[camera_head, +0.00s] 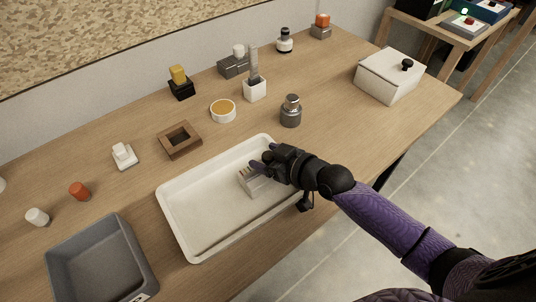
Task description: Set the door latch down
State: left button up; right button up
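A small pale, ribbed block (252,183), which may be the door latch, is in the right half of the white tray (176,213). My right gripper (263,160) reaches in from the right, low over the tray, with its fingers right at the block. The gripper hides part of the block. I cannot tell whether the fingers are closed on it or whether it rests fully on the tray floor. My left gripper is out of view.
A grey bin (100,262) stands left of the tray. A brown square frame (180,140), a round orange-topped dish (223,110) and a grey metal cylinder (291,112) stand behind it. A white lidded box (389,75) sits at the table's right end. The tray's left half is empty.

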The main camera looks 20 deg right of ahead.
jog(key=shift+r, duration=0.15)
jog(key=p+v, duration=0.4)
jog(key=v, duration=0.8)
